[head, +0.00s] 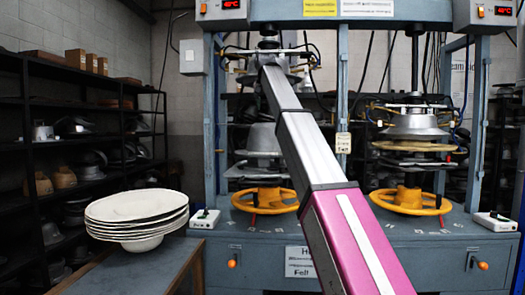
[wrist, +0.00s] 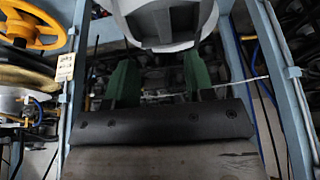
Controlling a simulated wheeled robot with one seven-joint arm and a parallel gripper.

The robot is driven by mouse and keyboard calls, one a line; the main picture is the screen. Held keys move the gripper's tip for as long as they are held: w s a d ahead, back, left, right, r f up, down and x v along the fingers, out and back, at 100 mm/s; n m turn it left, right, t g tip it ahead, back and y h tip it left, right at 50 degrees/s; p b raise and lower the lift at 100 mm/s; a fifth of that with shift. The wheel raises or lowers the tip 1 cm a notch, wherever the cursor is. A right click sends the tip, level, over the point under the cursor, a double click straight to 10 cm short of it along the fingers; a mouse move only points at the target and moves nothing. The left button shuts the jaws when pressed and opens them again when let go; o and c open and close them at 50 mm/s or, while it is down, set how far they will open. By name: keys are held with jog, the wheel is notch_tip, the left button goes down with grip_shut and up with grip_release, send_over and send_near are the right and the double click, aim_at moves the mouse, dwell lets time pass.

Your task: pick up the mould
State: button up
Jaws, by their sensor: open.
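My gripper (wrist: 160,70) is open in the wrist view, with its two green fingers spread apart and nothing between them. A pale grey, rounded metal piece, which looks like the mould (wrist: 172,32), lies just past the fingertips at the top of the wrist view, partly cut off by the frame. I cannot tell whether the fingers touch it. In the head view, a grey mould (head: 262,138) sits in the left bay of the press above a yellow handwheel (head: 263,198), its right side hidden by my arm. The gripper itself is hard to make out there.
The blue press frame (head: 212,130) has uprights close around my arm. The right bay holds another metal form (head: 415,124) above a second handwheel (head: 410,201). A stack of white hat shapes (head: 137,218) stands on a table at left. Shelves (head: 75,110) line the left wall.

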aim_at(265, 124)
jog(key=x, duration=0.3)
jog(key=shift+w+f, duration=0.1)
jog(key=shift+f, duration=0.1)
jog(key=shift+s+a+x, duration=0.1)
jog(key=shift+a+x, duration=0.05)
jog(key=shift+x, duration=1.2)
jog(key=shift+s+a+x, duration=0.1)
jog(key=shift+a+x, duration=0.05)
jog(key=shift+x, duration=1.15)
jog(key=shift+c, duration=0.3)
grip_shut()
